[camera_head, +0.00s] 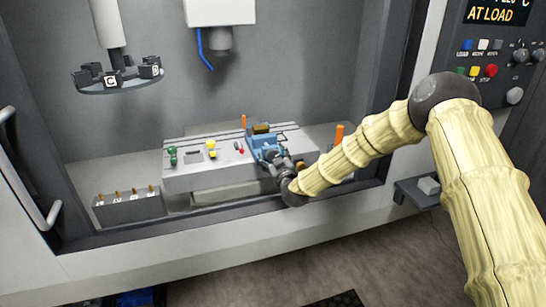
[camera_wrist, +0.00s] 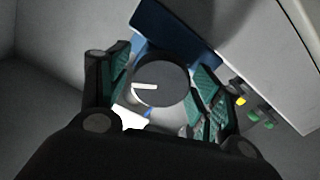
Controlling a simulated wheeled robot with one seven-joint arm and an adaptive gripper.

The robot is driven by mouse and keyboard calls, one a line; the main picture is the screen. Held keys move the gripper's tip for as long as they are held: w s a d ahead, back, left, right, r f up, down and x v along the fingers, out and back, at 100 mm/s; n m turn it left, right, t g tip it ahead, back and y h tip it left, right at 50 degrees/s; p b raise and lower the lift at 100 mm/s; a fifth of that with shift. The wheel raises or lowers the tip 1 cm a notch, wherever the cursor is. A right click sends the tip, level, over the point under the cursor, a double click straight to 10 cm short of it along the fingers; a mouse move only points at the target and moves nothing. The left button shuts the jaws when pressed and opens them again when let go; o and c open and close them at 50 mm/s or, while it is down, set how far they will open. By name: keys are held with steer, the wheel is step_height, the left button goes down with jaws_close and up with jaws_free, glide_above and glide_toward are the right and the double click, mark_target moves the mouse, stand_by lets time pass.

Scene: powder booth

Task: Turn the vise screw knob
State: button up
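The vise (camera_head: 264,143) is blue and stands on the light grey machine table, right of the middle in the head view. Its screw knob (camera_wrist: 165,82) is a dark round disc with a white pointer mark, seen face-on in the wrist view. My gripper (camera_wrist: 162,88) has its two green-padded fingers on either side of the knob. A gap shows between the left pad and the knob; the right pad is close to the knob's edge, and I cannot tell if it touches. In the head view my gripper (camera_head: 280,163) reaches the vise's front and hides the knob.
The machine table (camera_head: 205,183) also bears green, yellow and red small parts (camera_head: 211,148). An orange upright piece (camera_head: 339,133) stands right of the vise. A tool carousel (camera_head: 117,85) hangs at left, and a spindle head (camera_head: 220,15) above. A holder block (camera_head: 127,208) stands at front left.

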steer(key=c, duration=0.7)
steer(key=shift+o, duration=0.2)
steer(key=shift+f+m+b, duration=0.1)
steer(key=shift+m+b, duration=0.3)
steer(key=shift+b, duration=0.2)
